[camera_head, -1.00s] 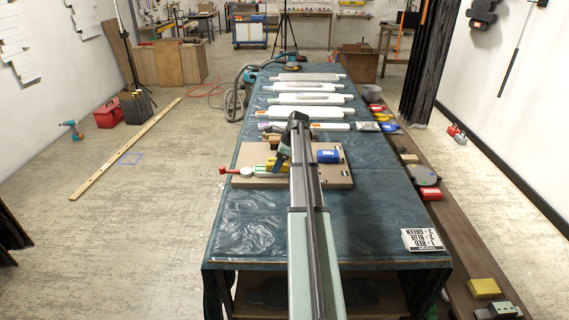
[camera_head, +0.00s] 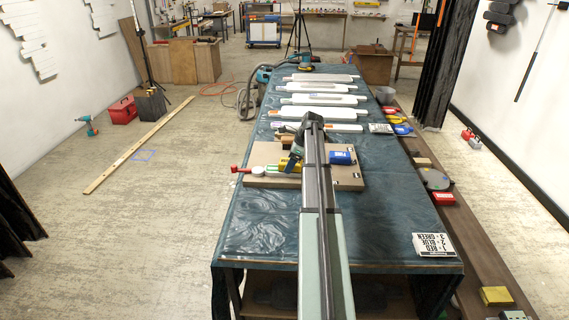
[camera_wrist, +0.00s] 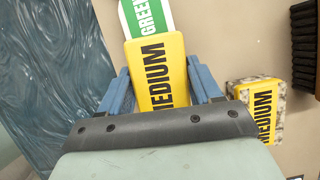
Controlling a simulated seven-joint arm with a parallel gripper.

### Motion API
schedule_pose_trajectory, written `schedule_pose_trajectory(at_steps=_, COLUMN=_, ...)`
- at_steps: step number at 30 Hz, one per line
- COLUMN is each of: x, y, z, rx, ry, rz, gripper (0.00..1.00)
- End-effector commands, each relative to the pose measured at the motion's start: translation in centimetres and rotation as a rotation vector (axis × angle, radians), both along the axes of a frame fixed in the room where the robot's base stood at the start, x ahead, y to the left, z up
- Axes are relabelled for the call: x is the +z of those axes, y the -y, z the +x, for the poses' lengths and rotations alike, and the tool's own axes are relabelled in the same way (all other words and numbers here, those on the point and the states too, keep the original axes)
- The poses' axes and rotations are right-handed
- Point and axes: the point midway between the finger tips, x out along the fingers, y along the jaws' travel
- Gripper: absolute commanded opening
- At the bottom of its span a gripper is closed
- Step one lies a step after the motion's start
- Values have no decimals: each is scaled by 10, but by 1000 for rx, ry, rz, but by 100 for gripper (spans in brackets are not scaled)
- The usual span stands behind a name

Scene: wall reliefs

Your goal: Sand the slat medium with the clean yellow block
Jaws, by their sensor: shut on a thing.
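In the wrist view a clean yellow block (camera_wrist: 157,72) marked MEDIUM sits between the blue fingers of my gripper (camera_wrist: 160,88), which is shut on it. A second yellow MEDIUM block (camera_wrist: 262,108), with speckled, dirty sides, lies just right of the gripper, apart from it. In the head view my gripper (camera_head: 296,160) is low over the tan board (camera_head: 345,178) on the table; my arm hides part of it. Several white slats (camera_head: 318,100) lie across the table beyond the board. I cannot read which slat is medium.
A green-labelled thing (camera_wrist: 147,16) lies just beyond the held block, and a dark brush (camera_wrist: 305,45) lies to the right. A blue block (camera_head: 341,158) sits on the board's right. The near left table is clear.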

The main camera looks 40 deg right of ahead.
Motion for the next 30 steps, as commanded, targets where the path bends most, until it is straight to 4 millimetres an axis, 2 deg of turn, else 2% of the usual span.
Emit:
schedule_pose_trajectory(at_steps=21, x=-1, y=47, z=-47, rx=-2, ry=-1, rz=0, gripper=35)
schedule_pose_trajectory(at_steps=23, x=3, y=47, z=-47, rx=0, ry=0, rz=-1, gripper=35)
schedule_pose_trajectory(at_steps=26, x=25, y=47, z=-46, rx=0, ry=1, rz=-2, gripper=35)
schedule_pose_trajectory(at_steps=30, x=35, y=46, z=-46, rx=0, ry=0, rz=-1, gripper=35)
